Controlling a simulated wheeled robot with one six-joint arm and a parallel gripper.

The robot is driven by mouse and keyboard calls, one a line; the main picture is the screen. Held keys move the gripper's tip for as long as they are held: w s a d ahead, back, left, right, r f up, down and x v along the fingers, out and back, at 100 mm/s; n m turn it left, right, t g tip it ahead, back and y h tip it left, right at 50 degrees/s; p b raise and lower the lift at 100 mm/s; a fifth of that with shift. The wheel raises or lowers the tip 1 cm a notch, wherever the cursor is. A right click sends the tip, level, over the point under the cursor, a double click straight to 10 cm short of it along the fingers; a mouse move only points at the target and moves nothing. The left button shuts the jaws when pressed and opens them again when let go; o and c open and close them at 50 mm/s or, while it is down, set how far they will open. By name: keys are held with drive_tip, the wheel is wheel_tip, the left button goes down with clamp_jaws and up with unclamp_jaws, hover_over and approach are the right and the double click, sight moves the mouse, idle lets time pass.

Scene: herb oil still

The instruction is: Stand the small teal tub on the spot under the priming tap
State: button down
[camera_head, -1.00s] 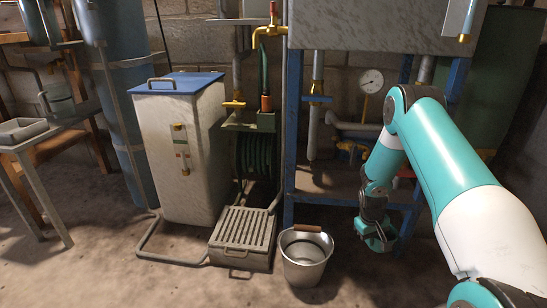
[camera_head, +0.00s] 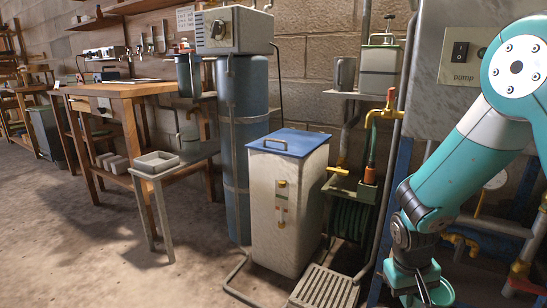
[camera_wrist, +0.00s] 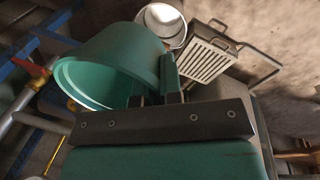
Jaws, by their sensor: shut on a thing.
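The small teal tub (camera_head: 440,293) hangs from my gripper (camera_head: 412,285) at the lower right of the head view, partly cut by the frame edge. In the wrist view, the tub (camera_wrist: 100,62) is open-topped and tilted in the picture, and my gripper (camera_wrist: 168,82) is shut on its wall. A brass tap with a red handle (camera_head: 385,113) stands on a pipe left of the steel cabinet. Another red-handled valve (camera_wrist: 38,70) shows at the left of the wrist view. I cannot tell which is the priming tap, and no marked spot shows.
A slatted grate box (camera_head: 325,287) stands on the floor, left of my gripper. A metal bucket (camera_wrist: 162,25) shows beside the grate in the wrist view. A blue-lidded bin (camera_head: 288,205) and a small table (camera_head: 172,172) stand farther left. The left floor is clear.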

wheel_tip(320, 180, up, 29)
drive_tip(key=s+p, duration=0.2)
drive_tip(key=p, duration=3.5)
drive_tip(key=shift+f, duration=0.2)
drive_tip(key=shift+d+f, duration=0.1)
drive_tip(key=shift+d, duration=0.05)
